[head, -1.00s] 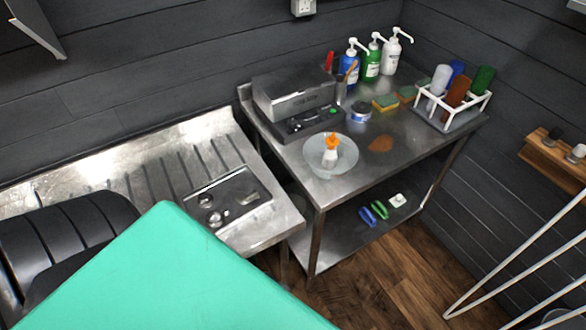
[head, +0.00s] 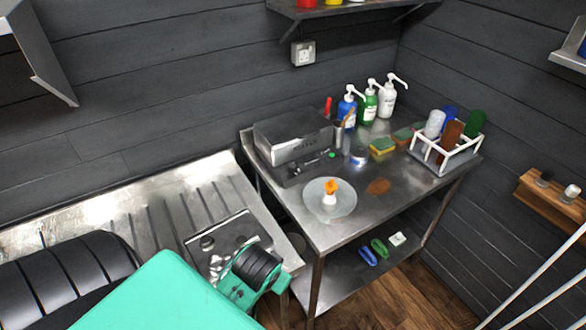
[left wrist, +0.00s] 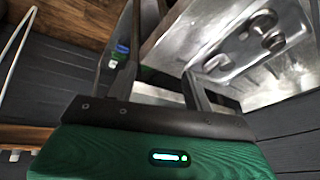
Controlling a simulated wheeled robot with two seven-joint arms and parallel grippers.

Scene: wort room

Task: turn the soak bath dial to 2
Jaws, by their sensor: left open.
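The soak bath looks to be the steel box (head: 293,140) on the steel table, with a dark control panel (head: 305,168) along its front. A small green light (head: 332,155) shows at the panel's right end. The panel's controls are too small for me to read a dial setting. My left gripper (left wrist: 160,75) is open and empty in the left wrist view, its two dark fingers apart. In the head view my left wrist is low over the drainer's front right corner, well short of the bath; its fingers are not clear there. My right gripper is not in view.
A glass dish with an orange-topped bottle (head: 330,193) stands before the bath. Pump bottles (head: 368,105), sponges (head: 382,147) and a white rack (head: 447,160) stand behind and right. Blue and green items (head: 373,250) lie on the lower shelf.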

